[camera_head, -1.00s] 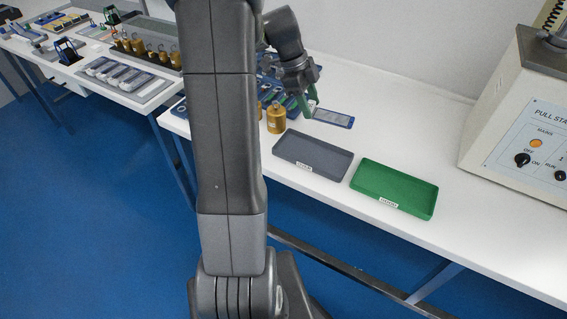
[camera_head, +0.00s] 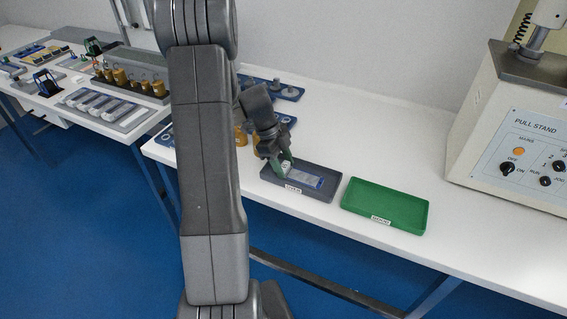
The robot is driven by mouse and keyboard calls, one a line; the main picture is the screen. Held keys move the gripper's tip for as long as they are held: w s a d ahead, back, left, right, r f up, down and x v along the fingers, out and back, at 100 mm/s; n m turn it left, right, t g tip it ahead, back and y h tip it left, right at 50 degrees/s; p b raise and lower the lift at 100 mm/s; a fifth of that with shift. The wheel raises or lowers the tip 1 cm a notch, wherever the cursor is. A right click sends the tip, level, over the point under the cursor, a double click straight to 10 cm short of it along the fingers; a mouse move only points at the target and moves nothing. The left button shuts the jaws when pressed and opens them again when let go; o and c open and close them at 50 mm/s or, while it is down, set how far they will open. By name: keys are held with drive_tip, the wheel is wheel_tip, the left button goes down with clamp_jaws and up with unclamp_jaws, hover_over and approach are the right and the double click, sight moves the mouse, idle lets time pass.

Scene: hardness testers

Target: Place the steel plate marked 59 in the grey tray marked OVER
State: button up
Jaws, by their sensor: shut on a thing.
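The steel plate (camera_head: 305,181) is a flat, pale grey-blue strip with a darker blue right end. Any number on it is too small to read. My gripper (camera_head: 284,167), with green fingers, is shut on the plate's left end. The plate lies within the outline of the grey tray (camera_head: 325,197), low over its floor or touching it; I cannot tell which. The tray's white front label (camera_head: 293,187) is too small to read surely. My arm's link hides part of the bench to the left.
A green tray (camera_head: 385,206) stands just right of the grey one. The pull stand machine (camera_head: 530,140) is at the far right. Brass weights (camera_head: 240,138) and a blue rack (camera_head: 285,90) stand behind and left of my gripper. The bench between the trays and the machine is clear.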

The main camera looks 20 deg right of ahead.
drive_tip(key=o, duration=0.7)
drive_tip(key=shift+f, duration=0.1)
drive_tip(key=o, duration=0.4)
drive_tip(key=shift+r, duration=0.3)
drive_tip(key=v, duration=1.1)
drive_tip(key=shift+a+r, duration=0.1)
drive_tip(key=shift+r, duration=0.3)
